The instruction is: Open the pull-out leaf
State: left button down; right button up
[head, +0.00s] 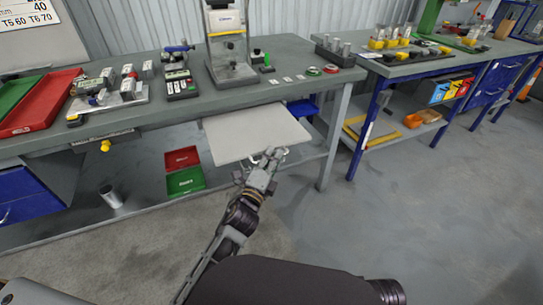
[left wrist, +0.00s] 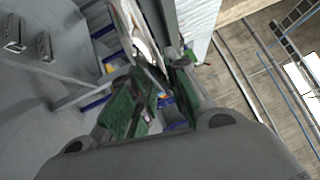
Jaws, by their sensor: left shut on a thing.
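The pull-out leaf (head: 250,130) is a flat light-grey panel. It sticks out from under the front edge of the grey workbench (head: 300,50), over the open space above the lower shelf. My left gripper (head: 265,160) is at the front edge of the leaf, shut on its pale handle. In the left wrist view, the green-padded fingers of the gripper (left wrist: 155,95) close around a thin light part, mostly hidden between them. My right gripper is not in view.
Red and green bins (head: 184,171) and a metal cup (head: 111,196) stand on the lower shelf. The table leg (head: 335,137) rises to the right of the leaf. A second bench (head: 425,66) stands further right. The floor on the right is clear.

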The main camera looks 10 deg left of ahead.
pick_arm(q)
jog(key=shift+r, duration=0.45)
jog(key=c, duration=1.5)
grip_release()
jog(key=shift+s, duration=0.1)
jog(key=shift+f, duration=0.2)
jog(key=shift+r, duration=0.1)
